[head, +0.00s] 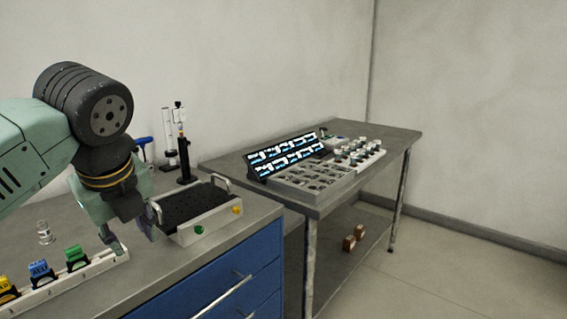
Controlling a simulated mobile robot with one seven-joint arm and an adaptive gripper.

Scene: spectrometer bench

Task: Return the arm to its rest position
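My arm reaches in from the left edge, with its dark wrist joint (105,170) above the near bench. My gripper (134,238) points down, with its two fingers spread apart and nothing visible between them. Its left finger is over or beside the right end of a white numbered rack (95,268); contact cannot be told. Its right finger is close to the left side of a grey device with a black perforated top (190,205).
The rack holds yellow, blue (40,272) and green (76,257) labelled holders. A small glass vial (44,232) stands behind it. A black stand (182,150) is at the wall. A second table (395,135) bears slanted displays (290,153) and trays of white-capped items (360,150).

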